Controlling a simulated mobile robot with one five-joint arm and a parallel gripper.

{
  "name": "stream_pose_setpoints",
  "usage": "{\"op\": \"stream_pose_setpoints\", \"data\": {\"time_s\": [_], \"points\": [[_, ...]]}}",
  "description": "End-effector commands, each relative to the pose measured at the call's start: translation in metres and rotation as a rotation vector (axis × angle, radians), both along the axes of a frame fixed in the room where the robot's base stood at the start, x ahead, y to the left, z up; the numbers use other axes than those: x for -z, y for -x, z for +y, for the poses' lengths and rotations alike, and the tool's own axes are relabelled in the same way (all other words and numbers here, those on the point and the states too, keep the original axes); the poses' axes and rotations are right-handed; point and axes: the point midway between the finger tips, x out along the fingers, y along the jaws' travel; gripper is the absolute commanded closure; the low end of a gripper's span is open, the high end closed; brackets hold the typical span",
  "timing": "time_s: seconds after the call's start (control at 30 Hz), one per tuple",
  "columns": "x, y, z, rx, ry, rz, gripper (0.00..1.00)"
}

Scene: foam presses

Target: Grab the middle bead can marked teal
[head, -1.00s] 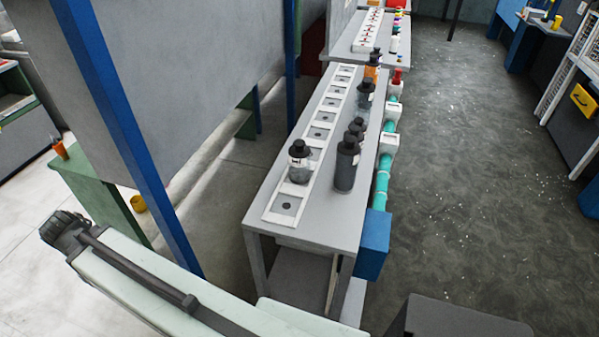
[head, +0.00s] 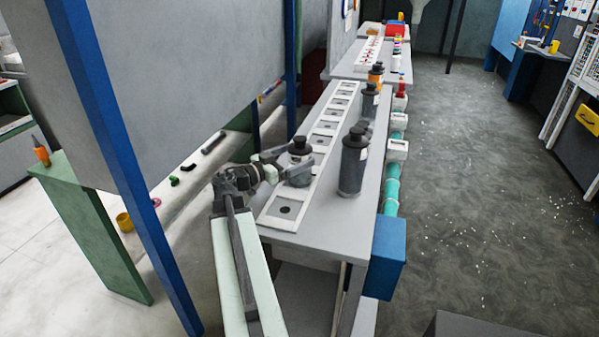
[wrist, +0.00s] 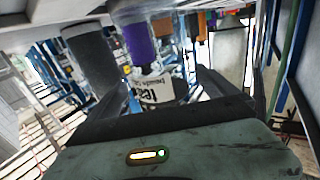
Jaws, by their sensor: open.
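A clear can with a black cap (head: 300,146) stands upright near the front end of the white slotted strip (head: 268,221). My gripper (head: 286,161) is at its left side, with the open fingers pointing at it and partly covering its body. In the wrist view, which looks upside down, a can with a white label (wrist: 157,90) shows between the two spread fingers. The label's dark lettering is inverted and I cannot read it surely. I cannot tell whether the fingers touch the can.
A dark grey bottle (head: 353,166) stands just right of the can, with more bottles (head: 369,102) farther along the bench (head: 325,222). A blue post (head: 112,150) and grey panel stand left. A blue box (head: 386,262) hangs at the bench's right side.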

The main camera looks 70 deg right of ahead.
Motion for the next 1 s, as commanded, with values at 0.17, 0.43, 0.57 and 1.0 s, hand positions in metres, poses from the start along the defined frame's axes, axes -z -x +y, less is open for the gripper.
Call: {"op": "stream_pose_setpoints", "data": {"time_s": [0.17,0.43,0.57,1.0], "points": [[0.001,0.004,-0.007,0.0,-0.001,0.0,0.03],[0.003,0.025,-0.044,0.001,-0.002,0.0,0.03],[0.003,0.026,-0.047,-0.002,-0.002,0.0,0.03],[0.003,0.025,-0.046,-0.003,-0.002,0.0,0.98]]}}
